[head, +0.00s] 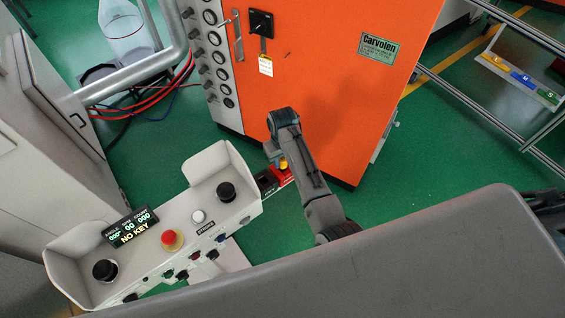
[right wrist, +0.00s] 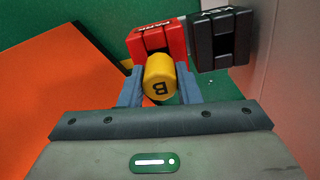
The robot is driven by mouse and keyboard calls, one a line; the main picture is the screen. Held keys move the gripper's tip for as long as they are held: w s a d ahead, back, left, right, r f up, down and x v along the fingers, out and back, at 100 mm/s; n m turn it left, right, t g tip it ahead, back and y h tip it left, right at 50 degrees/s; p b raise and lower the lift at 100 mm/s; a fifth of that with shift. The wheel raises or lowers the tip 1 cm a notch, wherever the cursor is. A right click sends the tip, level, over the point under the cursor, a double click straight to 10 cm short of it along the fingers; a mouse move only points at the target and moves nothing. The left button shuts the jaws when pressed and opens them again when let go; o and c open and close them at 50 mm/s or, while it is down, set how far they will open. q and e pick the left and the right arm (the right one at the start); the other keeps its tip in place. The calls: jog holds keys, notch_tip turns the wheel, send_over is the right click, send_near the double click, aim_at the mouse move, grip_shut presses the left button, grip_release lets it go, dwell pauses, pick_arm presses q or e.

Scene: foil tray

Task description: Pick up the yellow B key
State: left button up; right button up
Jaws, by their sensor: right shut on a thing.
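The yellow B key (right wrist: 160,82) shows in the right wrist view with a black B on its round end. It sits at the red holder (right wrist: 157,40), between the fingers of my right gripper (right wrist: 158,88), which is shut on it. In the head view the yellow key (head: 283,164) is a small patch beside the red holder (head: 281,176). My right gripper (head: 275,155) reaches down over it from the right. I cannot tell whether the key is still seated in the holder. My left gripper is not in view.
A black holder marked KEY (right wrist: 222,40) stands right beside the red one. The control console (head: 180,235), with a display reading NO KEY, is left of the gripper. An orange cabinet (head: 340,90) stands close behind. A rack with coloured labels (head: 522,78) is far right.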

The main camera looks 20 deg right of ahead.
jog(key=shift+r, duration=0.1)
jog(key=shift+w+r, duration=0.1)
jog(key=shift+r, duration=0.25)
notch_tip(320, 180, up, 8)
jog(key=b, duration=0.3)
jog(key=shift+r, duration=0.55)
